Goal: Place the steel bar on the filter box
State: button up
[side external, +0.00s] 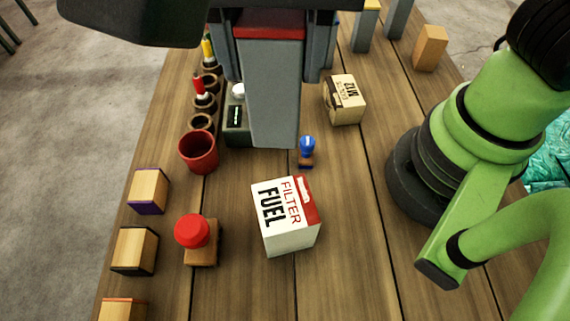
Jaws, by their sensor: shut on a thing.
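The steel bar (274,95) is a tall grey block with a red top. It is upright between the fingers of my gripper (275,50), which is shut on it. The bar looks raised over the table, but its exact height is hard to tell. The filter box (286,222) is a white carton with a red edge, lettered FILTER FUEL. It sits on the wooden table, nearer the camera than the bar and apart from it in the picture. Its upward face is bare.
A blue-topped stamp (307,150) stands just behind the filter box, and a red-topped stamp (195,240) stands left of it. A red cup (198,152), a dark green device (237,130) and a cardboard box (345,100) are nearby. Wooden blocks (149,190) line the left edge.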

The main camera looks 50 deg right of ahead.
jog(key=shift+n, duration=0.6)
jog(key=shift+s+a+f, duration=0.3)
jog(key=shift+s+f, duration=0.15)
jog(key=shift+f, duration=1.1)
jog(key=shift+s+a+f, duration=0.25)
jog(key=shift+s+f, duration=0.15)
jog(key=shift+f, duration=1.15)
jog(key=shift+s+a+f, duration=0.3)
jog(key=shift+s+f, duration=0.15)
jog(key=shift+f, duration=1.1)
jog(key=shift+f, duration=0.15)
jog(key=o, duration=1.1)
